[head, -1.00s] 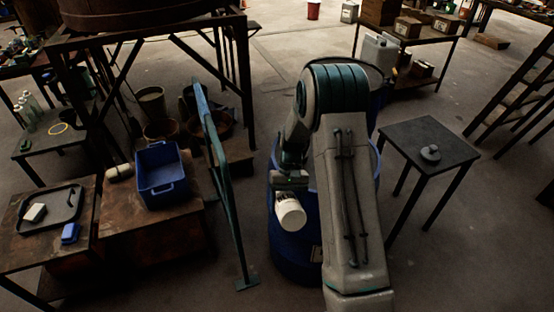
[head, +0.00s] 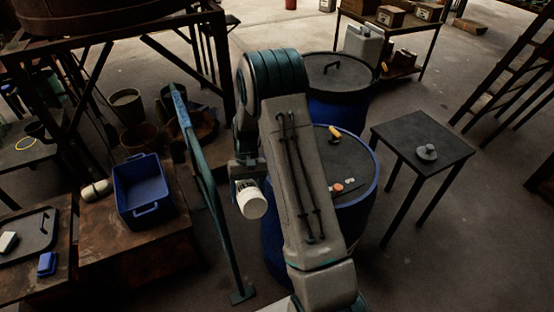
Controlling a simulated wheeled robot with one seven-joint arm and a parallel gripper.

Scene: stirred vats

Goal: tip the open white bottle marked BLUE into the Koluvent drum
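My gripper (head: 246,182) is shut on a white bottle (head: 251,202), which hangs tilted below it with one round end toward the camera. I cannot read any marking on the bottle or tell whether it is open. The bottle is at the left side of a near blue drum (head: 272,238), outside its rim as seen from here. My arm covers much of this drum. A second blue drum (head: 335,108) with a dark lid and handle stands behind it. No drum name is readable, so I cannot tell which is the Koluvent one.
Small yellow, orange and white items lie on the near drum's dark top (head: 352,160). A dark side table (head: 425,135) with a grey object stands right. A blue-green rail (head: 208,190) stands close left of the bottle, with a blue crate (head: 145,187) beyond.

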